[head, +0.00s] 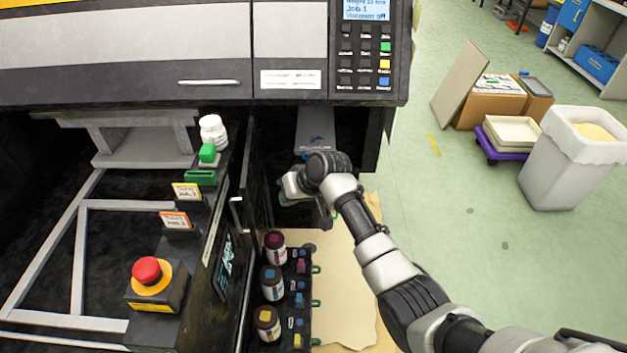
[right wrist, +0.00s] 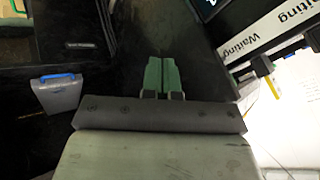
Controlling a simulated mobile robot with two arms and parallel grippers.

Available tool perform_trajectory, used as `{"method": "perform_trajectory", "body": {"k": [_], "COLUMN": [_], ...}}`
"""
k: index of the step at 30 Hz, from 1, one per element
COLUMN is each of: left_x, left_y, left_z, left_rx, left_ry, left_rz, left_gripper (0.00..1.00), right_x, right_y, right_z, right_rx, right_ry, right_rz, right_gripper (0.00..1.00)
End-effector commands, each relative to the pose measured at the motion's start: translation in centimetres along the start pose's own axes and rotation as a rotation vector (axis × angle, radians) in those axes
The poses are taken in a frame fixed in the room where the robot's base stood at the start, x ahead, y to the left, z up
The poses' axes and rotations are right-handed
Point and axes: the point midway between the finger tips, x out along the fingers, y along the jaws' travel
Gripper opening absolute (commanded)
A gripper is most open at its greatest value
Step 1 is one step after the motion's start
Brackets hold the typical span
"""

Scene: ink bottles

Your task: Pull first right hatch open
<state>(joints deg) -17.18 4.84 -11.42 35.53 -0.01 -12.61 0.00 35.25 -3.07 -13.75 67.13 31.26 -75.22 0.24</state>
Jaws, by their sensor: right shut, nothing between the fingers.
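A dark hatch panel (head: 257,165) stands swung out, nearly edge-on, at the right part of the machine. An opening beside it shows a dark interior. My right gripper (head: 288,200) is in front of this opening, just right of the panel. In the right wrist view its green fingers (right wrist: 162,75) are shut together and empty. A dark surface lies beyond the fingertips; I cannot tell whether they touch it. My right forearm and wrist hide part of the opening. My left gripper is not in view.
Ink bottles (head: 270,280) stand in a dark rack below the gripper. A grey container with a blue handle (right wrist: 58,92) is inside the compartment. A red emergency button (head: 147,270) is at lower left. A white bin (head: 560,165) stands right, with open green floor between.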

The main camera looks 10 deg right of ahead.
Motion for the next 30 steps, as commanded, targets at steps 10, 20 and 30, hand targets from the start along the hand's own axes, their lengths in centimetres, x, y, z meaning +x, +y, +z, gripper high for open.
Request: {"method": "perform_trajectory", "body": {"k": [10, 20, 30], "left_x": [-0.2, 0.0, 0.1], "left_y": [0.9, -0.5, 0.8], "left_z": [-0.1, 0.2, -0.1], "left_rx": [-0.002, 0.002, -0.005], "left_ry": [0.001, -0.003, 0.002], "left_rz": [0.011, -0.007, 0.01], "left_gripper": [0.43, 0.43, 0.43], "right_x": [-5.1, -9.6, -7.8], "right_y": [-0.4, -0.9, 0.6], "right_z": [0.4, 0.9, 2.3], "right_rx": [-0.003, 0.0, 0.036], "right_ry": [0.004, 0.0, -0.009], "right_rz": [0.002, 0.001, 0.019], "right_gripper": [0.0, 0.0, 0.0]}}
